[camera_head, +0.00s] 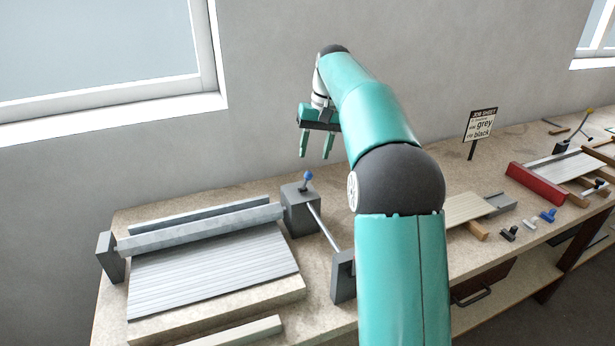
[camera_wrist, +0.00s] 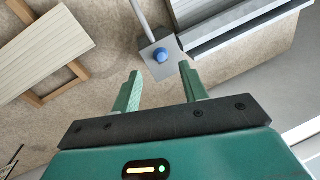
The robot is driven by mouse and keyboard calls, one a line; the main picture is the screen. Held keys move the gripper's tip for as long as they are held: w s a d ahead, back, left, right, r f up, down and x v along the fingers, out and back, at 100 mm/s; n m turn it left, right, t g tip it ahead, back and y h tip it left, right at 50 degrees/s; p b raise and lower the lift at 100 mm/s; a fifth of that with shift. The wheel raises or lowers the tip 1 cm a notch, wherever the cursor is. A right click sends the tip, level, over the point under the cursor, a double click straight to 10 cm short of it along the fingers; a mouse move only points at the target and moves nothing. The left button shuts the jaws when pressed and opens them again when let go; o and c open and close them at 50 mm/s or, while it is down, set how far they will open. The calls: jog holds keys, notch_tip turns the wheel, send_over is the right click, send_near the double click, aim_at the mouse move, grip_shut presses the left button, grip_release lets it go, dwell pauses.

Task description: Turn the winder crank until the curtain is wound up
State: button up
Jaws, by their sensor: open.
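The grey slatted curtain (camera_head: 215,268) lies spread over the bench below a grey roller (camera_head: 200,229). A grey block (camera_head: 299,213) stands at the roller's right end, with a blue ball knob (camera_head: 308,175) on a short stem above it. I take the knob to be the crank's handle; the crank arm itself is not clear. The knob shows in the wrist view (camera_wrist: 161,55) just beyond and between the fingertips. My gripper (camera_head: 315,154) is open and empty, pointing down above the knob, apart from it.
A pale rod (camera_head: 322,228) runs from the block to a second grey block (camera_head: 342,277). A job sheet sign (camera_head: 481,124) stands at the back. A red block (camera_head: 535,184), small knobs (camera_head: 548,215) and panels lie to the right. The wall is close behind.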

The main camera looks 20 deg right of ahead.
aim_at(309, 172)
jog(key=f, duration=0.2)
jog(key=a+f, duration=0.1)
jog(key=f, duration=0.5)
jog(key=shift+w+a+f, duration=0.15)
jog(key=shift+a+f, duration=0.05)
jog(key=shift+a, duration=0.15)
jog(key=shift+c, duration=0.2)
grip_shut()
